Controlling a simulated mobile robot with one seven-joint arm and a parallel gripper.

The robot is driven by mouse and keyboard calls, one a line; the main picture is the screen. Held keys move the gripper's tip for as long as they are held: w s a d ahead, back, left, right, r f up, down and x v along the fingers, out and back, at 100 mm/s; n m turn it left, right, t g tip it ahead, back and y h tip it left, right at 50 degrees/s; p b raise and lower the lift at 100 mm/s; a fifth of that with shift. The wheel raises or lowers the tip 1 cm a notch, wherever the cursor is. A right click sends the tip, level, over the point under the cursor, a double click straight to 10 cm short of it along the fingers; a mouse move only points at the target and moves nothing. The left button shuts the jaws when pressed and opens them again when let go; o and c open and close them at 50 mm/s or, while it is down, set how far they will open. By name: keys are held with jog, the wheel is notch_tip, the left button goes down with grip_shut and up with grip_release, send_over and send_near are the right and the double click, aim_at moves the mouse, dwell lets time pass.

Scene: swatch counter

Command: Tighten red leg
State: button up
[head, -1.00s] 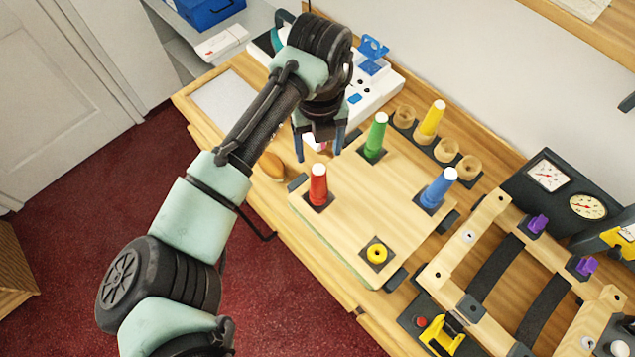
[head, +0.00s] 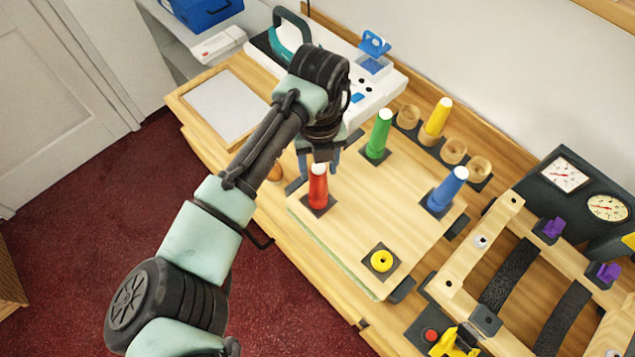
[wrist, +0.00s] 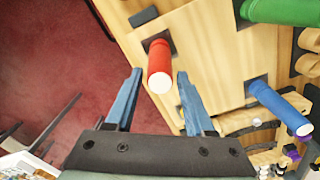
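The red leg (head: 317,184) stands upright in a dark square socket at the left corner of the light wooden board (head: 345,215). It also shows in the wrist view (wrist: 160,64), with its white tip toward the camera. My gripper (head: 320,168) is above and just behind the red leg in the head view. In the wrist view its two blue fingers (wrist: 155,88) are spread apart, with the leg's white end between them. I see no finger touching the leg. The gripper's lower part is partly hidden in the head view.
A green leg (head: 379,134) and a blue leg (head: 447,189) stand on the board, and a yellow ring-shaped piece (head: 382,260) sits at its near corner. A yellow leg (head: 436,120) stands in a holder behind. A wooden frame (head: 470,260) lies to the right.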

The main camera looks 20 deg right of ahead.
grip_shut()
jog(key=m+b, duration=0.2)
jog(key=m, duration=0.1)
jog(key=shift+f+m, duration=0.2)
jog(key=shift+m, duration=0.1)
jog(key=m+b, duration=0.1)
jog(key=m, duration=0.2)
jog(key=shift+r, duration=0.2)
jog(key=shift+o, duration=0.7)
grip_release()
